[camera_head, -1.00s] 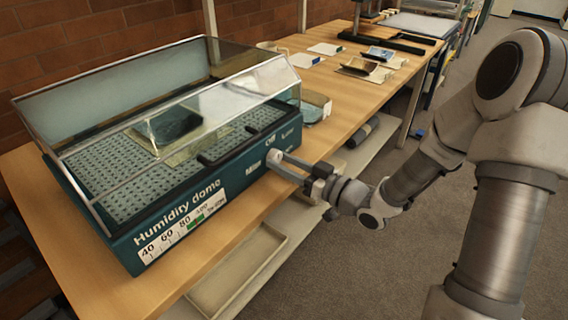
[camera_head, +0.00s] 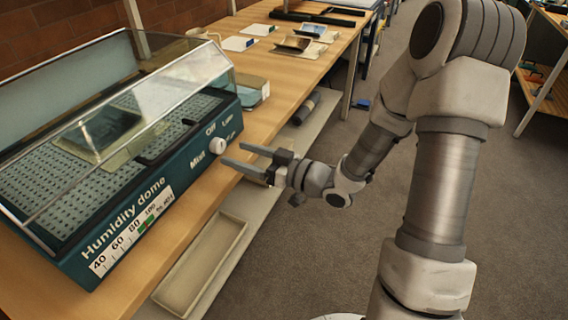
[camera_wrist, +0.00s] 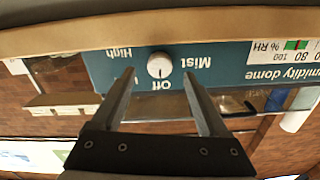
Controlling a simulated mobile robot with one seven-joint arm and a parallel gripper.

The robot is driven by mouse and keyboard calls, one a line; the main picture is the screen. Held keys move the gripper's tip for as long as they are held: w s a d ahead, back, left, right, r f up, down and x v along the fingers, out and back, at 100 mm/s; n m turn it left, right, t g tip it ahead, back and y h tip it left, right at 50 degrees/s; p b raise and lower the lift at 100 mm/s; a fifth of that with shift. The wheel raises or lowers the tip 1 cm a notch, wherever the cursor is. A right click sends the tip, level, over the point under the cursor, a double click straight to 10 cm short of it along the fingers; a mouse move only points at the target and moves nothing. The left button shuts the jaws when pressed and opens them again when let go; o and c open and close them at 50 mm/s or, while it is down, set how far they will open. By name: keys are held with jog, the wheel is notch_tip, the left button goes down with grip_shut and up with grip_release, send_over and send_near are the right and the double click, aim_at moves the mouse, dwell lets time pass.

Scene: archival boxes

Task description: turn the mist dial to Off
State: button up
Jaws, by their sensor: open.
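The mist dial (camera_head: 217,145) is a white round knob on the teal front of the humidity dome (camera_head: 120,215). In the wrist view the dial (camera_wrist: 159,66) appears upside down, with the Off label just below it, High to the left and Mist to the right. A thin mark on the knob seems to point toward Off. My gripper (camera_head: 231,153) is open and empty, its fingers pointing at the dial and apart from it. In the wrist view the fingertips (camera_wrist: 159,75) lie on either side of the knob, with a gap around it.
The dome stands on a wooden table (camera_head: 262,120) with a clear lid over a perforated tray. Boxes and cards (camera_head: 297,42) lie farther back. A shallow tray (camera_head: 205,262) sits on the lower shelf. The floor to the right is open.

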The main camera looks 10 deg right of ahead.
jog(key=p+v, duration=0.2)
jog(key=v, duration=1.1)
jog(key=shift+s+d, duration=0.2)
jog(key=shift+d, duration=0.1)
